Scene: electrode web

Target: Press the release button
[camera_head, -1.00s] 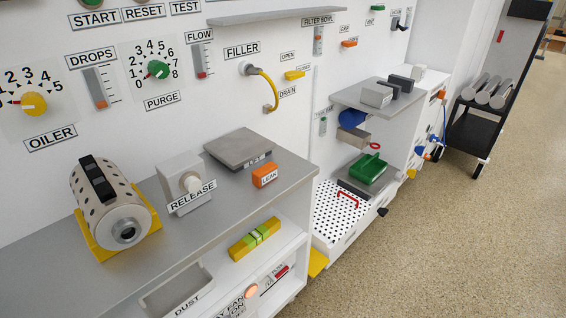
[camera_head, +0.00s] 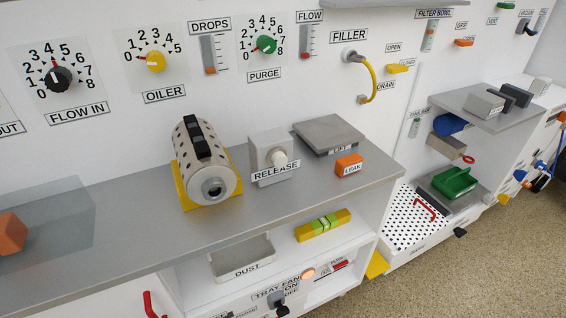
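The release button (camera_head: 277,157) is a round whitish knob on the front of a light grey box (camera_head: 266,148). The box stands on the grey counter, and a RELEASE label (camera_head: 275,171) sits below the knob. Nothing touches the button, and it is in plain sight. Neither of my grippers shows in the head view.
Left of the box, a perforated cylinder (camera_head: 207,165) lies in a yellow cradle (camera_head: 190,203). Right of it are a grey LIFT plate (camera_head: 329,132) and an orange LEAK block (camera_head: 348,164). The counter's front strip (camera_head: 140,245) is clear. Dials and gauges line the wall above.

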